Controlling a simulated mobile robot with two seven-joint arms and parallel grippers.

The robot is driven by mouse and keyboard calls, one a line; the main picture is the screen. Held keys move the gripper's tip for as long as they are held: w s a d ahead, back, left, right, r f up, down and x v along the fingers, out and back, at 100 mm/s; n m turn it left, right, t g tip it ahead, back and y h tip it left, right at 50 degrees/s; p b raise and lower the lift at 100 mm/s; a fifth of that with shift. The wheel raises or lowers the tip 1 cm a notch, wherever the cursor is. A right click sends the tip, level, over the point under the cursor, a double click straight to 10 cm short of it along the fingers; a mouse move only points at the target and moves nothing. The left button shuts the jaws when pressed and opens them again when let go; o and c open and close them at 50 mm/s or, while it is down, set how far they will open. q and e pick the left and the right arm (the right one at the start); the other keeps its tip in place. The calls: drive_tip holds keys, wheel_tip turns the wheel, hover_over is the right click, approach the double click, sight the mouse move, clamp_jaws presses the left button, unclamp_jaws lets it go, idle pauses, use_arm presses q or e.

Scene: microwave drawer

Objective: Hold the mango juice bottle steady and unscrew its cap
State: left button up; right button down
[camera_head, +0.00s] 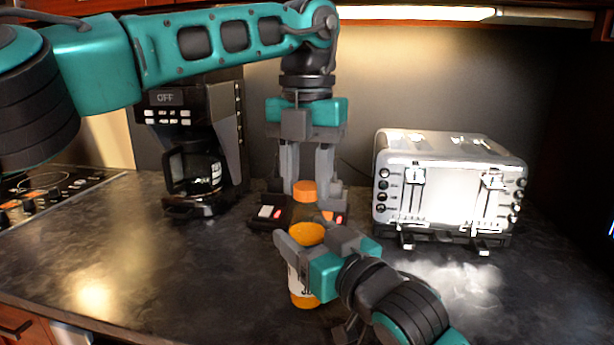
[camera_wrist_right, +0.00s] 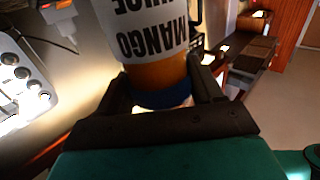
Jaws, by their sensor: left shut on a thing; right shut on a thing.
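The mango juice bottle (camera_head: 303,297) stands roughly upright near the middle of the counter in the head view, with an orange top and a white label. Its label reads upside down in the right wrist view (camera_wrist_right: 150,35), with a blue band at the end by the fingers. My right gripper (camera_head: 312,243) is shut around its upper part; the wrist view shows a finger on each side (camera_wrist_right: 160,88). My left gripper (camera_head: 307,190) points down above the bottle, shut on the orange cap (camera_head: 304,191). The cap appears apart from the bottle, with a gap between them.
A coffee maker (camera_head: 200,120) stands at the back left, and a silver toaster (camera_head: 447,185) at the right. A dark device with lit buttons (camera_head: 268,212) lies behind the bottle. A stove (camera_head: 45,185) is at the far left. The counter's left front (camera_head: 150,270) is clear.

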use_arm(q)
drive_tip(key=n, duration=2)
drive_tip(key=shift+r, duration=0.2)
drive_tip(key=shift+r, duration=0.95)
drive_tip(key=shift+r, duration=0.1)
